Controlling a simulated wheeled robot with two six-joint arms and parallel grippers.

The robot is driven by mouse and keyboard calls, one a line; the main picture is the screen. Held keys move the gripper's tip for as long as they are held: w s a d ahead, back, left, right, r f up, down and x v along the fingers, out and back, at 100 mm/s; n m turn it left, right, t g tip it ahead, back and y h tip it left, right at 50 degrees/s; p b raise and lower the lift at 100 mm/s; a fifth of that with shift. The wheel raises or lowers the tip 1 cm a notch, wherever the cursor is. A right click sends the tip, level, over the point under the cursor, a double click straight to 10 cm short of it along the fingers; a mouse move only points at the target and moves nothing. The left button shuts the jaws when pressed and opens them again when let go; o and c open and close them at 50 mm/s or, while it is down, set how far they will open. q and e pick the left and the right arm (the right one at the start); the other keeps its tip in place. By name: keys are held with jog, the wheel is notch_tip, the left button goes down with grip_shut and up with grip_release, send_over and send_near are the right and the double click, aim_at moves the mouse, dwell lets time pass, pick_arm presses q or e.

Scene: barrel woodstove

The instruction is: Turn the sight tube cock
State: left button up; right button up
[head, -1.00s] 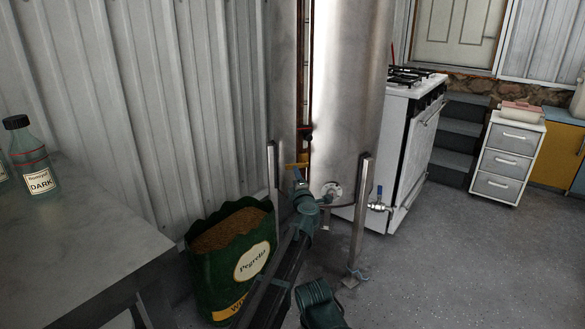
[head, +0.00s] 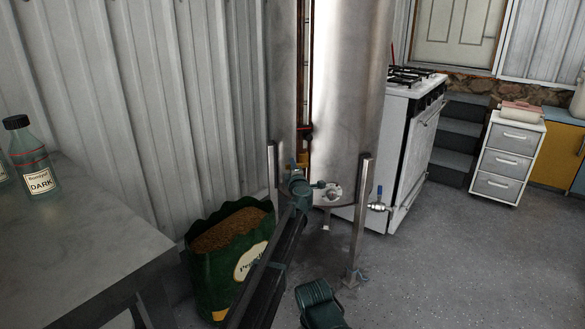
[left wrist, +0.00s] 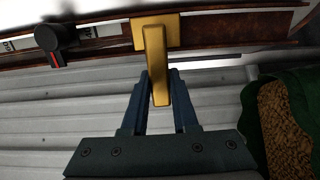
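The sight tube cock has a yellow handle (left wrist: 157,66) on a square yellow base, in the left wrist view. The handle stands across the line of the sight tube strip. In the head view only a bit of yellow (head: 303,158) shows, mostly hidden by my left gripper (head: 298,166). In the left wrist view my left gripper (left wrist: 161,84) has its two blue fingers on either side of the handle. The fingers look apart, with a narrow gap at the right; contact at the left is unclear.
A black knob with a red mark (left wrist: 55,42) is on the same strip. The steel tank (head: 348,90) stands on metal legs, with a blue-handled valve (head: 379,203) at the right. A green pellet bag (head: 205,275) stands below my left arm. A grey bench (head: 85,235) is at left.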

pick_arm(q)
grip_shut()
dwell(1.0)
